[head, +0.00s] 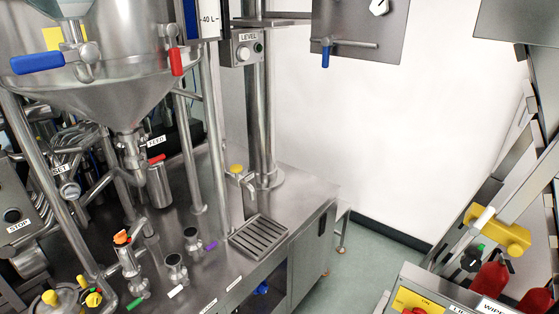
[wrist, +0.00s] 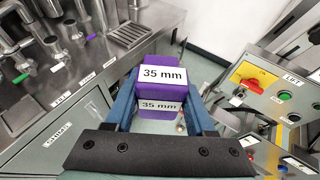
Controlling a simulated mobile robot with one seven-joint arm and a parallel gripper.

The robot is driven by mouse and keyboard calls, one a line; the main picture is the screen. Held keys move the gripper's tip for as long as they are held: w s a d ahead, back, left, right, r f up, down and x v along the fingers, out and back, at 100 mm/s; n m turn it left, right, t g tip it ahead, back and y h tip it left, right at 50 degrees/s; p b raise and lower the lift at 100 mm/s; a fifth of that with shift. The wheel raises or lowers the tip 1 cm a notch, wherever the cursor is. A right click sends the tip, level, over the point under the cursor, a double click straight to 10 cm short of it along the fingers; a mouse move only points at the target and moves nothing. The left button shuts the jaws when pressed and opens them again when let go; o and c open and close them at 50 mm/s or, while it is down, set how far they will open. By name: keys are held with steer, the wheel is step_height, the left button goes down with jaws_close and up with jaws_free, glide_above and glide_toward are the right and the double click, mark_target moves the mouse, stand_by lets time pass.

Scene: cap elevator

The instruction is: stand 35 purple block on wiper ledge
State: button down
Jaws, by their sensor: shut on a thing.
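The purple block (wrist: 182,55) shows in the wrist view, with white labels reading "35 mm" on two faces. My gripper (wrist: 160,88) has its blue fingers shut on the block from left and right. The block is held up in front of the machines, with floor seen beyond it. Neither the block nor my gripper shows in the head view. A label that seems to start with "WIPE" (head: 494,307) is at the lower right of the head view, cut by the frame edge. I cannot make out the wiper ledge itself for certain.
The lift panel (wrist: 266,85) with a red and yellow switch is right of the block; it also shows in the head view (head: 420,296). A steel bench (head: 300,198) with a drip grate (head: 259,235) is on the left. Floor (head: 378,250) lies open between them.

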steer(key=s+a+f+n+y+b, duration=0.1)
steer(key=s+f, duration=0.6)
steer(key=s, duration=0.2)
steer(key=shift+s+a+f, duration=0.2)
steer(key=shift+s+a, duration=0.05)
steer(key=shift+s, duration=0.05)
steer(key=shift+d, duration=0.1)
